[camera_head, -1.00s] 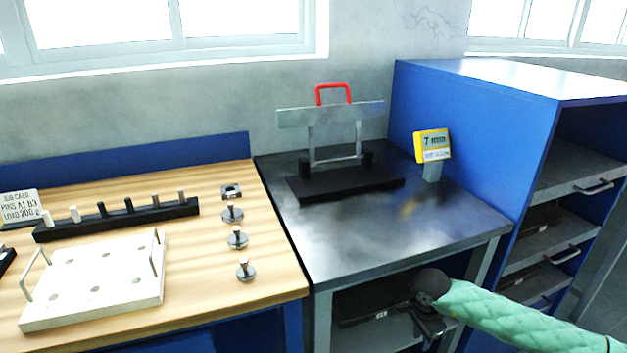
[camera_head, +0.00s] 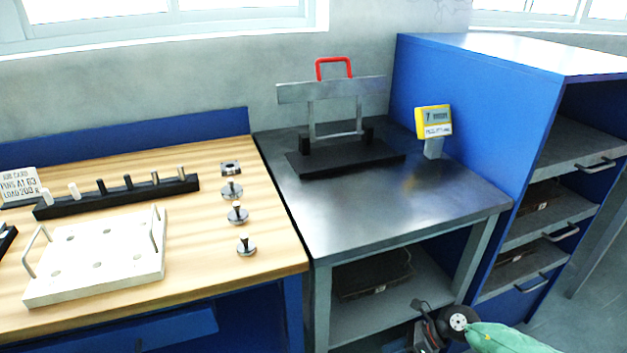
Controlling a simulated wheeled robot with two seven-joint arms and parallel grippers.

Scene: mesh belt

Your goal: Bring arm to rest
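My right arm, in a green quilted sleeve, comes in at the bottom right of the head view. My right gripper (camera_head: 424,332) is low in front of the grey metal table (camera_head: 400,215), below its top and near the lower shelf. It is partly cut off by the bottom edge, and its fingers are too small and dark to tell open from shut. I see nothing clearly held in it. My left arm and gripper are out of the picture.
A wooden bench (camera_head: 215,275) at left holds a white plate with handles (camera_head: 95,262), a black peg rack (camera_head: 120,197) and several metal knobbed discs. A black stand (camera_head: 345,158) with a red handle and a yellow sign (camera_head: 433,122) stand on the metal table. A blue drawer cabinet (camera_head: 470,110) is at right.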

